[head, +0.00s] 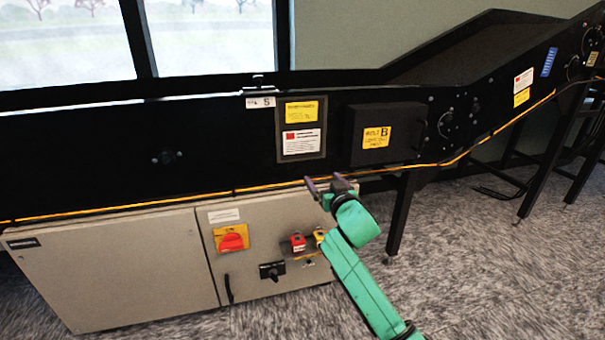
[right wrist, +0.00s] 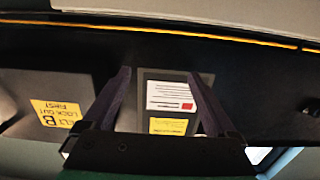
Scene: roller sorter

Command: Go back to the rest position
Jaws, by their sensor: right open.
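My right gripper (head: 330,187), on a green arm, is in front of the sorter's black side, just above the grey control cabinet (head: 110,270). In the right wrist view its two dark fingers (right wrist: 160,100) stand apart with nothing between them. Behind the fingers is a dark framed panel (right wrist: 150,78) with a white and a yellow label; the head view shows this panel (head: 284,146) above the gripper. My left gripper is not in view.
The black roller sorter (head: 80,160) runs across the view and slopes up at right. A box with a yellow "B" label (head: 365,140) sticks out of its side. The cabinet carries a red rotary switch (head: 233,239) and a red button (head: 298,242).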

